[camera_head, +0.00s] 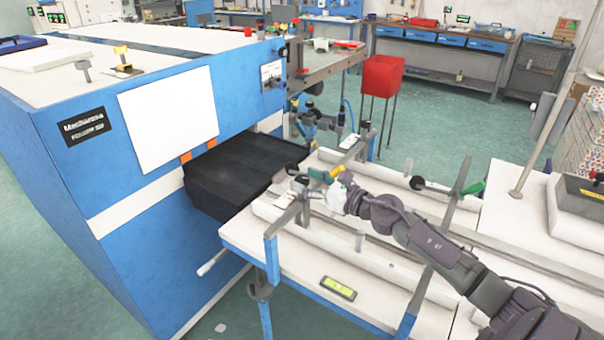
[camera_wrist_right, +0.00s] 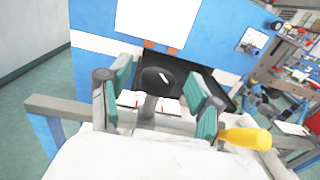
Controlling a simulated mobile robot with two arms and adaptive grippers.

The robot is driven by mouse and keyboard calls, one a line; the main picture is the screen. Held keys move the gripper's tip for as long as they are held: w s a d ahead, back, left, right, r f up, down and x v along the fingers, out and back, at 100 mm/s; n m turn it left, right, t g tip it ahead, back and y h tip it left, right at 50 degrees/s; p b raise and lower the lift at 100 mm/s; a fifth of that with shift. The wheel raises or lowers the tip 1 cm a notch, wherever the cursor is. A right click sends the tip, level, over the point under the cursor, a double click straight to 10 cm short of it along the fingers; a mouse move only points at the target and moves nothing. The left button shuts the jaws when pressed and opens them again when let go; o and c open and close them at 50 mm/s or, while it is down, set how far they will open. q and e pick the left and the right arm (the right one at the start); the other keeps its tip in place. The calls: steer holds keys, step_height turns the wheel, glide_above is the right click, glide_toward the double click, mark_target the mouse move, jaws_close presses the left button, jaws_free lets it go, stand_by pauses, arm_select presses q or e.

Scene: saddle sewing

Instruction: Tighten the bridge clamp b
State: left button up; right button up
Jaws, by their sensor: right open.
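A bridge clamp with a grey crossbar (camera_head: 358,150) spans the white table near the machine's opening. It has a yellow handle (camera_head: 336,171), which also shows in the right wrist view (camera_wrist_right: 246,138). A round dark knob on a grey post (camera_wrist_right: 157,80) stands between the fingers of my right gripper (camera_wrist_right: 160,95). The green-padded fingers are apart, one on each side of the knob, with gaps visible. In the head view my right gripper (camera_head: 305,181) is over this clamp. A second bridge clamp (camera_head: 455,195) with a green handle stands farther right. No label shows which is b. My left gripper is out of view.
The blue machine (camera_head: 90,190) with a black tray (camera_head: 235,175) stands close at the left. A yellow-green level (camera_head: 338,288) lies on the white table (camera_head: 290,260). A red bin (camera_head: 383,75) stands behind. A grey box (camera_head: 580,200) sits at the right.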

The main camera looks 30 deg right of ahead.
steer(key=shift+x, duration=0.9)
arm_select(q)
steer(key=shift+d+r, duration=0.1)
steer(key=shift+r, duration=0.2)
arm_select(e)
steer(key=shift+s, duration=0.1)
steer(key=shift+c, duration=0.3)
